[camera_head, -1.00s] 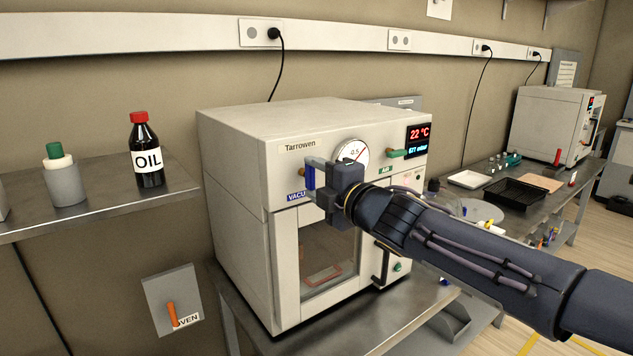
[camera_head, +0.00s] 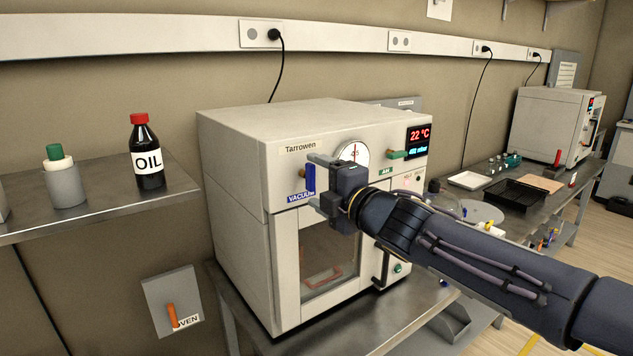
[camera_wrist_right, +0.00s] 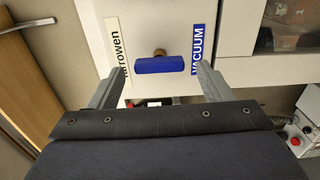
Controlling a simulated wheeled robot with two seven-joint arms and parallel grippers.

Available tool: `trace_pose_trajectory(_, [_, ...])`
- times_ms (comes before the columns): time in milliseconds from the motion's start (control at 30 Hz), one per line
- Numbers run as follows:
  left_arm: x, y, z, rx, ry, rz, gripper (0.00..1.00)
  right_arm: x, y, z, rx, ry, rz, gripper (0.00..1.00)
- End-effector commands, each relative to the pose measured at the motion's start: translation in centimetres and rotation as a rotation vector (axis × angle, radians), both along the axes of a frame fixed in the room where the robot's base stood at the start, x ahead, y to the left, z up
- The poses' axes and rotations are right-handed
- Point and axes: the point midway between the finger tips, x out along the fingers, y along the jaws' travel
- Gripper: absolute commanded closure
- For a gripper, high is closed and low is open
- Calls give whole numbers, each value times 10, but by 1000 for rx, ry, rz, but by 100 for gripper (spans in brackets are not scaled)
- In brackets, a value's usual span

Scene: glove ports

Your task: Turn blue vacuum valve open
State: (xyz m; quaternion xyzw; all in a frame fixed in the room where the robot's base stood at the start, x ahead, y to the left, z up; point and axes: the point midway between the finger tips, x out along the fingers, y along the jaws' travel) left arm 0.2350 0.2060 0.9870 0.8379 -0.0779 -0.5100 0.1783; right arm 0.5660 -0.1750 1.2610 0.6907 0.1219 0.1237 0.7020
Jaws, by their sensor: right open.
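The blue vacuum valve handle (camera_head: 310,178) is on the oven front, above the VACUUM label (camera_head: 301,197). In the head view it stands upright. In the right wrist view the blue handle (camera_wrist_right: 160,65) lies across the gap between the fingers, apart from both, with a brass stem behind it. My right gripper (camera_head: 318,181) is open and empty in front of the valve, one finger above the handle and one below. The oven (camera_head: 235,170) has a round gauge (camera_head: 354,153) and a display (camera_head: 419,139) reading 22 °C. My left gripper is not in view.
A green-handled valve (camera_head: 398,155) is to the right of the gauge. The oven door has a black handle (camera_head: 381,266). An oil bottle (camera_head: 147,160) and a green-capped bottle (camera_head: 64,177) stand on the left shelf. A side bench with trays (camera_head: 514,194) is at right.

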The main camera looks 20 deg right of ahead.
Motion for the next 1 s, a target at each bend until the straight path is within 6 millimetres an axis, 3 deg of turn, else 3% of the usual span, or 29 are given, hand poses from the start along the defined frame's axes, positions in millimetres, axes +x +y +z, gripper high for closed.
trace_pose_trajectory(200, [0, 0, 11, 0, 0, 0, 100, -37, -14, 3, -1, -1, -3, 27])
trace_pose_trajectory(400, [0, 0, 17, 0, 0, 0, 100, -60, -22, 1, -1, 1, -2, 27])
trace_pose_trajectory(1000, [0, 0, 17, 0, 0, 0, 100, -67, -29, -4, 34, 25, -27, 27])
